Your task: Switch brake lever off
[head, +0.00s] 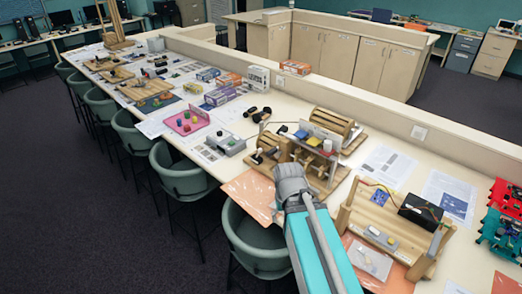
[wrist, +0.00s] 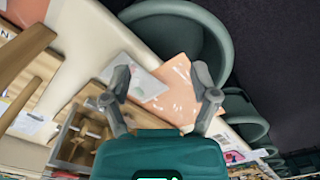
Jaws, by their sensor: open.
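A wooden machine with drums and rollers (head: 275,150) stands on the long table. Small dark knobs show at its left side, but I cannot tell which part is the brake lever. My gripper (head: 291,178) is in front of the machine's near side and hides part of it. In the wrist view my gripper (wrist: 162,88) has its two fingers spread apart with nothing between them. Beyond the fingers lie an orange sheet (wrist: 174,92) and the table edge. Wooden parts of a machine (wrist: 82,140) show at lower left of the wrist view, partly cut off by my gripper.
An orange sheet (head: 250,193) lies at the table's front edge left of my gripper. A wooden stand with a black box (head: 420,211) is to the right. A grey device (head: 225,142) and a pink board (head: 187,121) stand to the left. Green chairs (head: 256,245) line the front.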

